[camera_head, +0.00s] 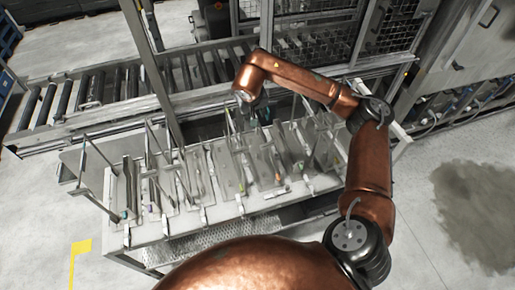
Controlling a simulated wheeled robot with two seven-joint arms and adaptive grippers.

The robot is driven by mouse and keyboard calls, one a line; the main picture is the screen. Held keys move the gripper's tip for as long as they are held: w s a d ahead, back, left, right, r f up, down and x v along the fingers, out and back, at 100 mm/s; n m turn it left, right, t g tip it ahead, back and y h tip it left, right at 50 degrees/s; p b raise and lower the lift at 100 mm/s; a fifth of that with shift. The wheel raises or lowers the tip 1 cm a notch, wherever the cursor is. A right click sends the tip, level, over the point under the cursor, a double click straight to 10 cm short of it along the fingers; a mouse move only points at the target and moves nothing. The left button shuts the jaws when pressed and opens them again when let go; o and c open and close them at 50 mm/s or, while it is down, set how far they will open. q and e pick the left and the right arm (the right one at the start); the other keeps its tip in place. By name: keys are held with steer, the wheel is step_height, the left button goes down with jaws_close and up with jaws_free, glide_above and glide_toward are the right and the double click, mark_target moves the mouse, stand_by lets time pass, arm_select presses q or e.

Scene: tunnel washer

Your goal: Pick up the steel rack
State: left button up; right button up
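The steel rack (224,212) is a long grey metal frame with thin upright posts and several slots holding flat parts with small coloured spots. It stands on a bench in the middle of the view. My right arm is copper coloured and comes in from the right, arching over the rack's right part. My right gripper (258,113) is small and dark at the rack's far edge, pointing down. I cannot tell whether its fingers are open or touch the rack. My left gripper is not in view.
A roller conveyor (100,90) runs behind the rack. A metal-framed mesh guard (385,28) and a grey cabinet (462,62) stand at the back right. A yellow floor mark (80,248) is at lower left. The floor on the right is clear, with a dark stain.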

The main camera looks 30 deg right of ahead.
steer(key=p+x, duration=0.2)
steer(key=x, duration=0.5)
steer(key=shift+d+f, duration=0.1)
steer(key=shift+f, duration=0.2)
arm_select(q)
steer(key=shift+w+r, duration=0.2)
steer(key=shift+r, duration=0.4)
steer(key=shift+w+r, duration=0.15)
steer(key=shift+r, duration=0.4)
arm_select(e)
jaws_close()
steer(key=shift+w+r, duration=0.15)
steer(key=shift+r, duration=0.05)
